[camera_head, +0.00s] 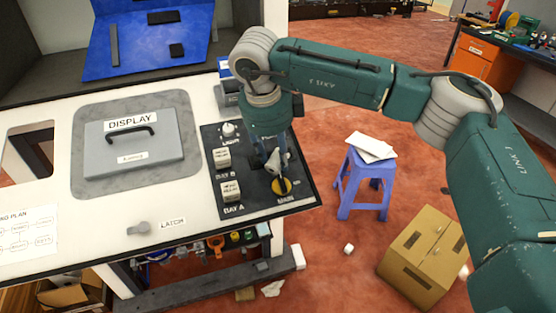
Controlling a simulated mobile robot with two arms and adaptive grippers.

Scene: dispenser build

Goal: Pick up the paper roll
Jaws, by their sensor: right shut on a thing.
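My right gripper (276,166) reaches down over the black control panel (207,136) on the white bench. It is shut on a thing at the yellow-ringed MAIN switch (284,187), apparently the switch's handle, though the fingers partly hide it. I cannot make out a paper roll for certain. A small white piece (348,249) lies on the red floor, too small to identify. My left gripper is not in view.
The bench holds a grey DISPLAY lid (134,154) with a black handle and a LATCH knob (138,228). A blue stool (362,184) with white sheets on top and a cardboard box (424,256) stand right of the bench. Red floor lies open between them.

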